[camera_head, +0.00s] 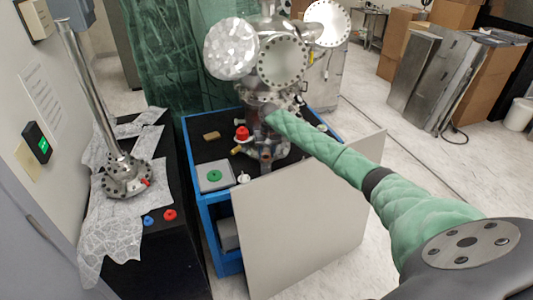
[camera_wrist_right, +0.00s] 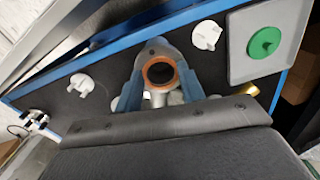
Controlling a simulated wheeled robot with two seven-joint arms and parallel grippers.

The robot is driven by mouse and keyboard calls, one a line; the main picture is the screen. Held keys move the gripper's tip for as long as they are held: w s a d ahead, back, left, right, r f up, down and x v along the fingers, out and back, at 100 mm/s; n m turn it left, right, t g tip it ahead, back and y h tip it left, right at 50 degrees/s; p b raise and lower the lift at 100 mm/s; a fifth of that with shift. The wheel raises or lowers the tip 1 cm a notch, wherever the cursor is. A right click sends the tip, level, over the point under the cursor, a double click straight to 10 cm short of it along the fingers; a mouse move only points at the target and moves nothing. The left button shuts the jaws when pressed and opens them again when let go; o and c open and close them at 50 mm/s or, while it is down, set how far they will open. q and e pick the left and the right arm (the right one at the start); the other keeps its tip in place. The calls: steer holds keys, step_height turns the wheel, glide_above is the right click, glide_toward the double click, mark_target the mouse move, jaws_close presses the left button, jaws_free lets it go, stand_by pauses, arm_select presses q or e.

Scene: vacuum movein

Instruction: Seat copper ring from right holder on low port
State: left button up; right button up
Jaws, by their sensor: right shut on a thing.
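The copper ring (camera_wrist_right: 146,76) shows as an orange-brown circle in the middle of the right wrist view. My right gripper (camera_wrist_right: 160,70) has its blue fingers on either side of the ring and is shut on it. A grey metal flange (camera_wrist_right: 152,48), seemingly the low port, shows right behind the ring; I cannot tell whether the ring touches it. In the head view my green-sleeved right arm reaches to the lower part of the steel chamber (camera_head: 283,62), and the fingers and ring cannot be made out there. White holders (camera_wrist_right: 206,35) (camera_wrist_right: 80,85) stand empty on the black top. My left gripper is out of view.
The chamber stands on a blue-framed cart (camera_head: 196,203) with a pale front panel (camera_head: 300,222). A grey plate with a green disc (camera_head: 214,176) lies on the cart's left. A tall metal tube (camera_head: 92,90) on a flange stands on the black table at the left.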

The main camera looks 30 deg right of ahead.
steer(key=o, duration=1.1)
steer(key=shift+a+f, duration=0.1)
steer(key=shift+f, duration=0.05)
steer(key=shift+s, duration=0.1)
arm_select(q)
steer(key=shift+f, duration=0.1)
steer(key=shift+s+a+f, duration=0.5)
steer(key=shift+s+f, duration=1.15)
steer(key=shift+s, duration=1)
arm_select(e)
steer(key=shift+f, duration=0.1)
steer(key=shift+d+r, duration=0.25)
steer(key=shift+r, duration=0.05)
steer(key=shift+d+r+b, duration=0.1)
steer(key=shift+r+b, duration=0.2)
steer(key=shift+b, duration=0.1)
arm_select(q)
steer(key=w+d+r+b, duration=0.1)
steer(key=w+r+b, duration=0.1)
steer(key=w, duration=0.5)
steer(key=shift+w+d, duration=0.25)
arm_select(e)
steer(key=shift+r, duration=3.55)
